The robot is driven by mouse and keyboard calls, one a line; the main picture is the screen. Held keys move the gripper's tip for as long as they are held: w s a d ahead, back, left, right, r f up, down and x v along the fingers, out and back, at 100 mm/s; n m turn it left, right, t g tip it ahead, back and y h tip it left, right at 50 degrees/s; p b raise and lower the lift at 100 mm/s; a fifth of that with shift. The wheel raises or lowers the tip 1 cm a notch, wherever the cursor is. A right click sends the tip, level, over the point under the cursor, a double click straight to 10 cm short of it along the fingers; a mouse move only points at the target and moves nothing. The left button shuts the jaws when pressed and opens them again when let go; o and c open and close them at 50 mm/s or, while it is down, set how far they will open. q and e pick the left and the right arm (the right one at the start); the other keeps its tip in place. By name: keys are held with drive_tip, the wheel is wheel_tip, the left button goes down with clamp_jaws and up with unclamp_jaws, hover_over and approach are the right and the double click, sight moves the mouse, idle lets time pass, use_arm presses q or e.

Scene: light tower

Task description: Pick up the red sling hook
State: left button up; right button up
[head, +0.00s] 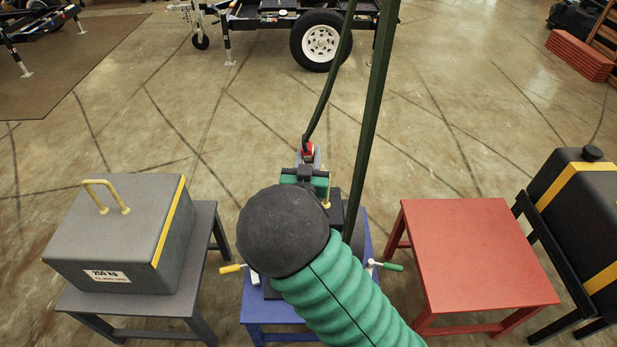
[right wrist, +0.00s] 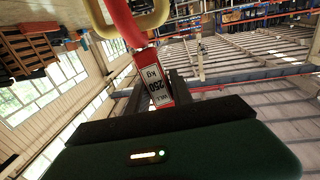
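The red sling hook (head: 307,147) hangs at the lower end of a dark green strap in the head view. In the right wrist view the hook's red body (right wrist: 155,85) carries a white "250 kg" label and lies between two dark fingers. My right gripper (head: 309,158) is at the hook, with its fingers close against both sides; it also shows in the right wrist view (right wrist: 158,90). The fingers look shut on it, though the contact faces are hidden. My right arm hides part of the area below. My left gripper is not in view.
A blue stool (head: 362,246) stands under my right arm. A grey 250 kg weight (head: 125,240) with a yellow handle sits on a grey stool at left. The red stool (head: 465,245) at right is bare. A black tank (head: 580,215) stands far right. A dark green pole (head: 372,110) rises nearby.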

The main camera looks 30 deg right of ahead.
drive_tip(key=shift+s+d+f, duration=0.15)
drive_tip(key=shift+d, duration=0.35)
drive_tip(key=shift+s+d+f, duration=0.1)
drive_tip(key=shift+d, duration=0.35)
clamp_jaws()
drive_tip(key=shift+d+f, duration=0.15)
drive_tip(key=shift+d, duration=0.15)
drive_tip(key=shift+a, duration=0.55)
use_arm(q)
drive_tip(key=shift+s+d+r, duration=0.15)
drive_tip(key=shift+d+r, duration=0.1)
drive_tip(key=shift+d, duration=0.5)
use_arm(e)
drive_tip(key=shift+d+r, duration=0.1)
drive_tip(key=shift+r, duration=0.1)
